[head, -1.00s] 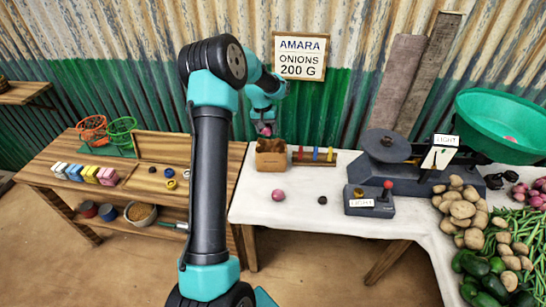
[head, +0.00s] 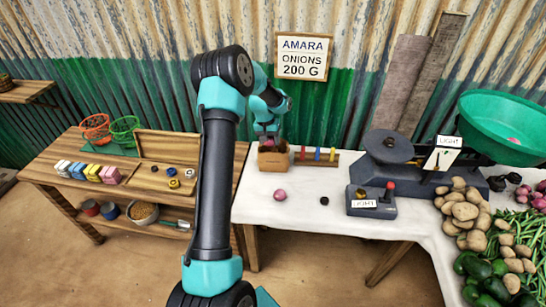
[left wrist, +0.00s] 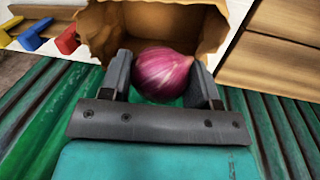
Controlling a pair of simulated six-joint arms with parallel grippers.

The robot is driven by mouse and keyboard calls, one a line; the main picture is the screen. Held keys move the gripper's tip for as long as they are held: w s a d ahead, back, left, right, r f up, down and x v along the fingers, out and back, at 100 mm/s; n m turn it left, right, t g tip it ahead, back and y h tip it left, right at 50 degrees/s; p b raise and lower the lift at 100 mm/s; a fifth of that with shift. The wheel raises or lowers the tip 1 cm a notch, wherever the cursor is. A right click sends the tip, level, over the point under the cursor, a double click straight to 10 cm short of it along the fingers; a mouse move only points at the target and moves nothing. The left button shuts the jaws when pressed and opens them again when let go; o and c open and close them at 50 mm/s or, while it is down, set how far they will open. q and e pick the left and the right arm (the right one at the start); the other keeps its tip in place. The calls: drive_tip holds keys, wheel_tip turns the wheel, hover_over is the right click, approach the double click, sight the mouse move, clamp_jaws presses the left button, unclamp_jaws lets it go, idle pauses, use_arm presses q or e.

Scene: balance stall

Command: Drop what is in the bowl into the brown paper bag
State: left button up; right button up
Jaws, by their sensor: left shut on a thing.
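The brown paper bag (head: 274,161) stands open on the white table, near its back left edge. My left gripper (head: 269,141) is right over the bag's mouth, pointing down. It is shut on a pink-purple onion (left wrist: 165,76), which sits between the two fingers at the mouth of the bag in the left wrist view (left wrist: 208,28). The wide green bowl (head: 500,112) is at the far right on the scale, with a small pink onion (head: 514,141) visible in it. My right gripper is not in view.
A loose pink onion (head: 280,195) and a small black piece (head: 324,201) lie on the table in front of the bag. A rack with coloured pieces (head: 317,156) stands right of the bag. The scale (head: 420,174), potatoes (head: 464,212) and green vegetables fill the right.

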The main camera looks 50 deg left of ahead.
use_arm(q)
drive_tip(key=o, duration=1)
drive_tip(key=shift+o, duration=0.2)
drive_tip(key=shift+r, duration=0.15)
wheel_tip(320, 180, up, 17)
drive_tip(key=s+a, duration=0.1)
drive_tip(key=a, duration=0.1)
drive_tip(key=shift+s, duration=0.25)
drive_tip(key=shift+a, duration=0.1)
